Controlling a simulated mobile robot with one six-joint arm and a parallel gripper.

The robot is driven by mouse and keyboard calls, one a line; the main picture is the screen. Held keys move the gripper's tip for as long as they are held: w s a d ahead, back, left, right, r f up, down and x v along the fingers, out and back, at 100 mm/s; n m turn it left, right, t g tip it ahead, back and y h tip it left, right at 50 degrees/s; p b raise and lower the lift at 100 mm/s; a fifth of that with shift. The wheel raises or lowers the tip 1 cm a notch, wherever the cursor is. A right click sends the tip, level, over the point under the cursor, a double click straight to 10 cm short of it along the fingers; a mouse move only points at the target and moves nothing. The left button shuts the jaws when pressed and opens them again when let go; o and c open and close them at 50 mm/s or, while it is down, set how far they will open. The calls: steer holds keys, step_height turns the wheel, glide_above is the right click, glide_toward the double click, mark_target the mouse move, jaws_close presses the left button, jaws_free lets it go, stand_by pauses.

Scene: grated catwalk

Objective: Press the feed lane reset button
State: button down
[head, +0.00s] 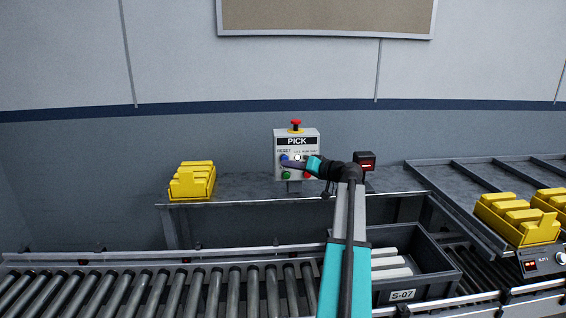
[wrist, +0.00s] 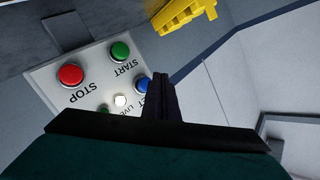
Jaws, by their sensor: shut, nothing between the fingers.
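The control box (head: 297,138) marked PICK stands on the back bench, with a red mushroom knob (head: 296,123) on top. Its blue button (head: 284,157), under the label RESET, is at the upper left of the panel. My gripper (head: 288,163) is shut and empty, its tip at or just in front of the blue button. In the wrist view the fingers (wrist: 162,88) partly cover the blue button (wrist: 142,84); I cannot tell whether they touch it. The green START button (wrist: 120,51) and red STOP button (wrist: 70,75) show clear of the fingers.
A yellow bin (head: 192,182) sits on the bench left of the box. A small device with a red display (head: 365,161) stands to the right. A grey tote (head: 440,279) marked S-07 is on the roller conveyor (head: 190,292) in front. More yellow bins (head: 517,222) are at the right.

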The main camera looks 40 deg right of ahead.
steer(key=shift+s+a+b, duration=0.55)
steer(key=shift+s+a, duration=0.85)
steer(key=shift+s, duration=0.3)
